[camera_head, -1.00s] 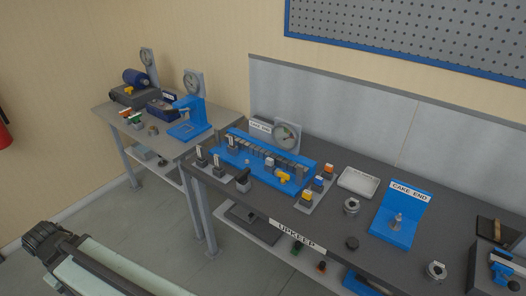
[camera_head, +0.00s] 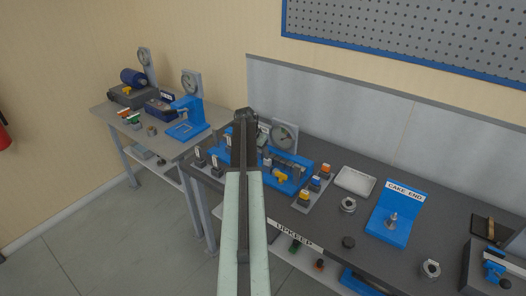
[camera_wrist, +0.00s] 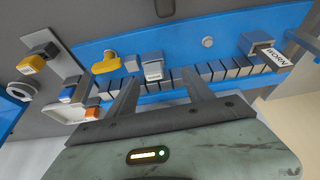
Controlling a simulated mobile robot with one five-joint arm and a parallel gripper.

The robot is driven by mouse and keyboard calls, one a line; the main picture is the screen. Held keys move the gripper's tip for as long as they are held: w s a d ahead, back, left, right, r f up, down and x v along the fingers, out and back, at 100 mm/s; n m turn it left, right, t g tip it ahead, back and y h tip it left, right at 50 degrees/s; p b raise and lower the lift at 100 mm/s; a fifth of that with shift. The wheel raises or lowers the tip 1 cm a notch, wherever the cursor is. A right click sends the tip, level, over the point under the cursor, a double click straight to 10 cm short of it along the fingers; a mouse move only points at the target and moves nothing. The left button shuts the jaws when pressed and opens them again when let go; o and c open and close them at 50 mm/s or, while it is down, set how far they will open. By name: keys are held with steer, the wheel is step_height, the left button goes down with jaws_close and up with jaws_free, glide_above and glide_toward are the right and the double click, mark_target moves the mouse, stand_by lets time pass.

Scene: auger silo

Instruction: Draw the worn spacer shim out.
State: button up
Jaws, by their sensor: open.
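A blue fixture (camera_head: 299,187) on the dark bench carries a row of grey slab-like pieces; the fixture (camera_wrist: 222,28) and row (camera_wrist: 232,70) also show in the wrist view. A grey block (camera_wrist: 256,41) with a white tag reading WORN (camera_wrist: 274,57) sits at the row's right end in the wrist view. I cannot tell which piece is the spacer shim. My gripper (camera_wrist: 161,77) is open and empty, its fingers spread over the row. A grey block with a pale front (camera_wrist: 153,66) shows between the fingertips, with no clear contact. The tag is right of both fingers.
A yellow knob (camera_wrist: 106,63) stands left of the fingers in the wrist view. A round gauge (camera_head: 284,136) stands behind the fixture. A white tray (camera_head: 355,181) and the blue CAKE END stand (camera_head: 388,232) are to the right.

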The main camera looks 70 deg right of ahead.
mark_target(267, 165)
steer(key=s+d+f+b, duration=0.1)
steer(key=f+b, duration=0.1)
steer(key=d+f+b, duration=0.1)
steer(key=f+b, duration=0.2)
steer(key=s+d+f+b, duration=0.1)
steer(key=d+f+b, duration=0.1)
steer(key=shift+s+d+f, duration=0.1)
steer(key=shift+s+f, duration=0.05)
steer(key=shift+s, duration=0.15)
jaws_close()
steer(key=c, duration=1)
jaws_free()
jaws_close()
steer(key=shift+r, duration=0.2)
